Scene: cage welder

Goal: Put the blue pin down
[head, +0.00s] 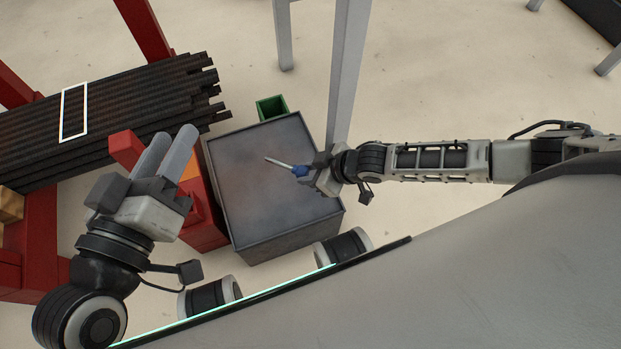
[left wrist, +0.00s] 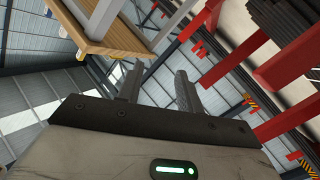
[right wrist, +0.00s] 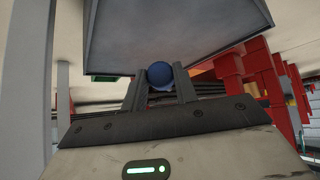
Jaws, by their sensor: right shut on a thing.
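The blue pin (head: 300,170) has a blue head and a thin pale shaft pointing left. My right gripper (head: 314,172) is shut on its blue head, which shows as a round blue end between the fingers in the right wrist view (right wrist: 160,73). In the head view the pin overlaps the right part of the grey box-like stand's flat top (head: 265,205); the gap between them cannot be told. My left gripper (head: 168,152) is open and empty, left of the stand; its parted fingers also show in the left wrist view (left wrist: 158,88).
A small green bin (head: 271,107) stands behind the grey stand. A red block-like structure (head: 203,215) is close to its left side. Dark ribbed bars (head: 110,110) lie stacked on a red frame at the left. A grey post (head: 345,75) rises behind my right gripper.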

